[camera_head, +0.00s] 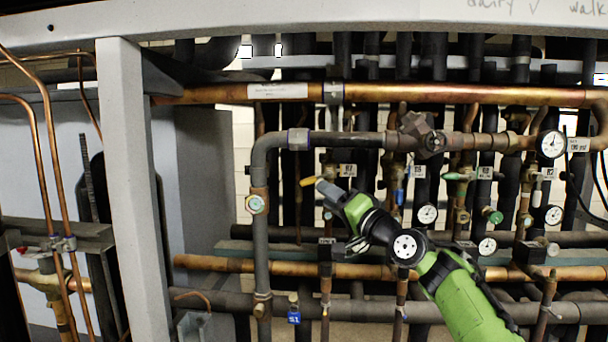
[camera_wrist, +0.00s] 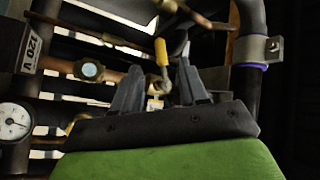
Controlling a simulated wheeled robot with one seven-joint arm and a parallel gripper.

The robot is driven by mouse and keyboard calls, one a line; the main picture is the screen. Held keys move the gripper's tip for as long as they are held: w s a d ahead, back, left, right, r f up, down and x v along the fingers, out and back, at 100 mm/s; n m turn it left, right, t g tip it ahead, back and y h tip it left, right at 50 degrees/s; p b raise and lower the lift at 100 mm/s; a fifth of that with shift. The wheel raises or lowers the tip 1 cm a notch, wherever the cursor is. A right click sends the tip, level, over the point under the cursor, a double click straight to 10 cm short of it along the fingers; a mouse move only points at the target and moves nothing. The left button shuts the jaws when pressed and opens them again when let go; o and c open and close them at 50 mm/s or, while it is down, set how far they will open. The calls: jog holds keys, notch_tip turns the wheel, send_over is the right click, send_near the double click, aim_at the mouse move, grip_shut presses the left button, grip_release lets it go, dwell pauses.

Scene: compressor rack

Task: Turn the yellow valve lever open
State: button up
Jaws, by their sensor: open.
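The yellow valve lever (camera_head: 307,181) shows in the head view as a short yellow tip just left of my gripper's end. In the wrist view the yellow lever (camera_wrist: 161,52) stands nearly upright, with a metal stem below it. My gripper (camera_head: 326,188) reaches up and left from the lower right in the head view. In the wrist view my gripper (camera_wrist: 160,66) is open, with the lever showing in the gap between its two grey fingers. I cannot tell whether either finger touches it. The valve body is partly hidden by the gripper.
A thick horizontal pipe (camera_head: 350,140) runs above. Several gauges and valves crowd the right. A grey post (camera_head: 128,190) stands at left.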

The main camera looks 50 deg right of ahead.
aim_at(310, 181)
jog(key=p+x, duration=0.1)
jog(key=x, duration=0.1)
jog(key=p+x, duration=0.1)
jog(key=x, duration=0.2)
jog(key=p+x, duration=0.1)
jog(key=x, duration=0.1)
jog(key=shift+w+r, duration=0.35)
jog(key=shift+r, duration=0.05)
jog(key=shift+w+d+f, duration=0.1)
jog(key=shift+w, duration=0.4)
jog(key=shift+s, duration=0.1)
grip_shut()
